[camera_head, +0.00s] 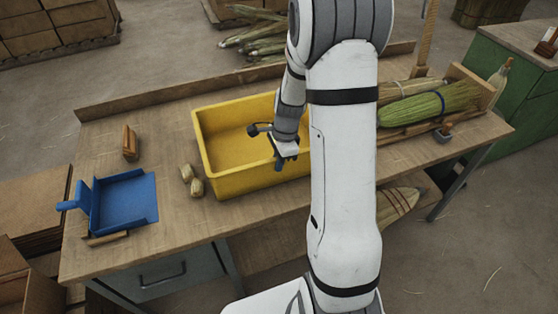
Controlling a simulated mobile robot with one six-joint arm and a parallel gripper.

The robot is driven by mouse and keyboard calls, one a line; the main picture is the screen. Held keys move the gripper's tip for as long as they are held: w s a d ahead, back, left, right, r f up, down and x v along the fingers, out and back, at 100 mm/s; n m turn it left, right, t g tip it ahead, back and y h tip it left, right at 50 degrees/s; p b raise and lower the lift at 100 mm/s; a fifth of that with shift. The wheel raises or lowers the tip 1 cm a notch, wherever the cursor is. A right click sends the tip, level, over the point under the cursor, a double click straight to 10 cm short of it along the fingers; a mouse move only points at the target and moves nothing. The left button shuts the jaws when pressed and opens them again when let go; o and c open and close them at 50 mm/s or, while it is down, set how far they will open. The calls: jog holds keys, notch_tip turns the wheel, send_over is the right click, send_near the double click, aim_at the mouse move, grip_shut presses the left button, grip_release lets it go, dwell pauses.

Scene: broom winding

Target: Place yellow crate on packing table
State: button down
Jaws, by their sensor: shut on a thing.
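The yellow crate (238,184) is an open, empty-looking box at the middle of the wooden packing table (165,180). It looks upright and level over the tabletop; whether its base fully rests on the wood is hard to tell. My gripper (281,164) is at the crate's near wall, right of its middle, and is shut on the rim. My arm hides the crate's right end.
A blue dustpan (123,204), a wooden brush (130,142) and small tan twine rolls (191,181) lie left of the crate. Green broom bristles (430,105) lie at the right. A raised board edges the table's back. A green cabinet (515,90) stands far right.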

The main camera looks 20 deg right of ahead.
jog(key=c, duration=2)
grip_release()
jog(key=shift+f, duration=0.1)
jog(key=o, duration=0.4)
jog(key=shift+o, duration=0.2)
